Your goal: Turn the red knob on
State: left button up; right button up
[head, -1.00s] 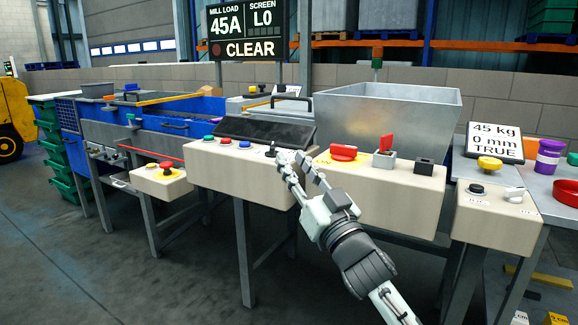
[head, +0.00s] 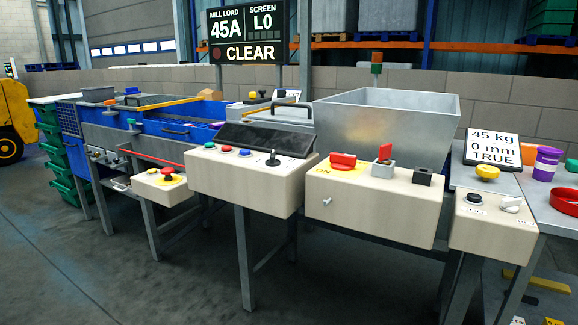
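The red knob (head: 343,160) sits on a yellow plate on top of the beige control box (head: 375,207) in front of the metal hopper. Its red grip lies roughly across the picture; its exact setting is too small to read. Beside it on the right, a red lever-like piece (head: 385,152) stands up from a grey block. Neither of my grippers is in view, and nothing touches the knob.
Another beige box (head: 247,184) to the left carries red, blue and green buttons and a black joystick (head: 273,158). A small box with a red stop button (head: 167,171) stands further left. The display (head: 247,52) reads CLEAR. The space before the boxes is free.

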aim_at(341, 161)
jog(key=i+l, duration=0.2)
jog(key=l, duration=0.15)
jog(key=i+l+u, duration=0.15)
jog(key=l, duration=0.2)
jog(key=i+l, duration=0.15)
jog(key=l, duration=0.2)
